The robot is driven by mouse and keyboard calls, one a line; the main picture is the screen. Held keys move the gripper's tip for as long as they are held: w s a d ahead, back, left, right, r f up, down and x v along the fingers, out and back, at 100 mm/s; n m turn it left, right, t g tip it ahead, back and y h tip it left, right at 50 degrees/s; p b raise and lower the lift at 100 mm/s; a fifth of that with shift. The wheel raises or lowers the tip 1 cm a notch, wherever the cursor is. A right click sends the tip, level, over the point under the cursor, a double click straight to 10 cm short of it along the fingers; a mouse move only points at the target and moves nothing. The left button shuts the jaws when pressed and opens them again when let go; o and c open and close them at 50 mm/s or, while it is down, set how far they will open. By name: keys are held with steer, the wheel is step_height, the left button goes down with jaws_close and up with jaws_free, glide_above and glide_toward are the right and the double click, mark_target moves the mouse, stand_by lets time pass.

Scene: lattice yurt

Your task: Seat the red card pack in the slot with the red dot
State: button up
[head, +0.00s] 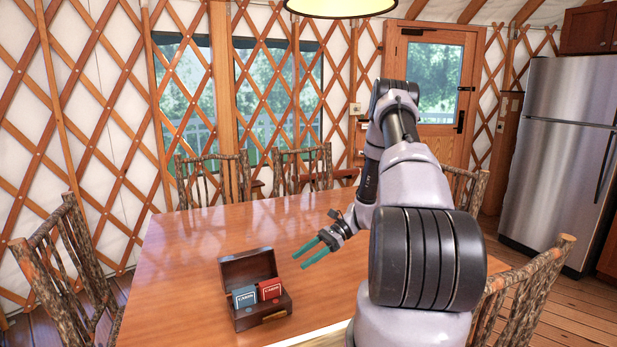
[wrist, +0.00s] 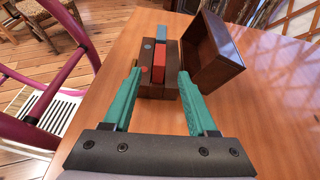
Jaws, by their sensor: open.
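A dark wooden box (head: 262,314) with its lid open stands on the table, and it also shows in the wrist view (wrist: 158,92). The red card pack (head: 269,290) stands upright in it beside a blue card pack (head: 245,296). In the wrist view the red pack (wrist: 158,67) is in line with a small red dot (wrist: 145,69) on the box edge. Its top sticks up above the wood; I cannot tell how deep it sits. My gripper (head: 300,261) is open and empty, right of the box. In the wrist view its green fingers (wrist: 160,73) point towards the red pack.
The raised lid (wrist: 213,50) stands close to the packs. The wooden table (head: 200,235) is otherwise clear. Log chairs (head: 70,265) stand around it, and a fridge (head: 567,150) stands at the right.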

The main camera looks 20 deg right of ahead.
steer(key=s+a+r+n+t+h, duration=0.15)
steer(key=r+n+h, duration=0.25)
steer(key=r, duration=0.9)
steer(key=s+a+r+n+g+h, duration=0.1)
steer(key=s+a+r+n+h, duration=0.2)
steer(key=r, duration=1)
steer(key=s+r+n+t+h, duration=0.4)
steer(key=s+r+t, duration=0.4)
steer(key=s+r, duration=0.7)
steer(key=shift+s+a+r+n, duration=0.2)
steer(key=shift+s+a+n, duration=0.2)
steer(key=shift+n, duration=0.4)
